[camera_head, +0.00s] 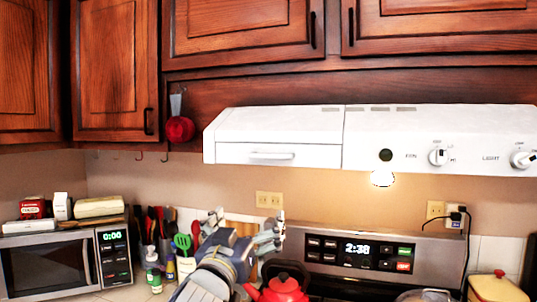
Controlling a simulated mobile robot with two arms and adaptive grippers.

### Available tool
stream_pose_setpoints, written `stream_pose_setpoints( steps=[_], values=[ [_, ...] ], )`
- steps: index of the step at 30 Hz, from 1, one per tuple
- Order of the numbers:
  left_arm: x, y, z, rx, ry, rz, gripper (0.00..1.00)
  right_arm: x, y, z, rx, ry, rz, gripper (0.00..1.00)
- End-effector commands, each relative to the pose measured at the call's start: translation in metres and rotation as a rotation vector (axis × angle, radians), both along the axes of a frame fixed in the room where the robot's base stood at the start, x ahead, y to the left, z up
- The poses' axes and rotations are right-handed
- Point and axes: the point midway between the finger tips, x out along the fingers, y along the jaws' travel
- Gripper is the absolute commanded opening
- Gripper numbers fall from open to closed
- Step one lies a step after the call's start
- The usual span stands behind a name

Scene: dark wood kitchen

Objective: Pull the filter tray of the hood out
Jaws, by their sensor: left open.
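The white range hood (430,135) hangs under the dark wood cabinets. Its left front section is the filter tray (225,152), with a slim white handle (271,156) near its lower edge. The tray front looks flush with the rest of the hood. My left gripper (243,222) is below the hood, lower than the handle and slightly left of it. Its fingers are spread apart with nothing between them, and it does not touch the hood. My right gripper is not in this view.
A microwave (48,268) with boxes on top stands at the left. Utensils (183,243) and small bottles (154,279) stand beside my arm. A red kettle (284,288) and the stove's control panel (358,250) are below the hood. A lit bulb (383,178) hangs under it.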

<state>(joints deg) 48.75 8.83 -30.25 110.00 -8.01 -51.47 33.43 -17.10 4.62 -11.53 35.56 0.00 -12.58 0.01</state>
Motion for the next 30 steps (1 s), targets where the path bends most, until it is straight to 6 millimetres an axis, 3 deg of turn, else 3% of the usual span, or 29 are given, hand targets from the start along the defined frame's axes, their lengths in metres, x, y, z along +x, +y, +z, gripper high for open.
stream_pose_setpoints(
  steps=[1, 3, 6, 13, 24, 30],
  values=[
    [-0.009, -0.005, 0.030, -0.005, -0.055, -0.012, 1.00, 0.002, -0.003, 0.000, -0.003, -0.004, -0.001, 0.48],
    [-0.021, -0.011, 0.059, -0.014, -0.109, -0.028, 1.00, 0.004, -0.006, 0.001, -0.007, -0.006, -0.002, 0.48],
    [-0.031, -0.016, 0.082, -0.023, -0.152, -0.041, 1.00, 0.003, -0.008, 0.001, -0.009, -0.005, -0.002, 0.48],
    [-0.023, -0.022, 0.098, -0.027, -0.166, -0.047, 1.00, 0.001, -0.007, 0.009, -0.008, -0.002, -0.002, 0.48],
    [0.032, -0.040, 0.123, -0.026, -0.164, -0.046, 1.00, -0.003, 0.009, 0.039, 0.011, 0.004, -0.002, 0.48],
    [0.052, -0.046, 0.129, -0.027, -0.165, -0.046, 1.00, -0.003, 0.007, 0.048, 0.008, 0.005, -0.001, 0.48]
  ],
)
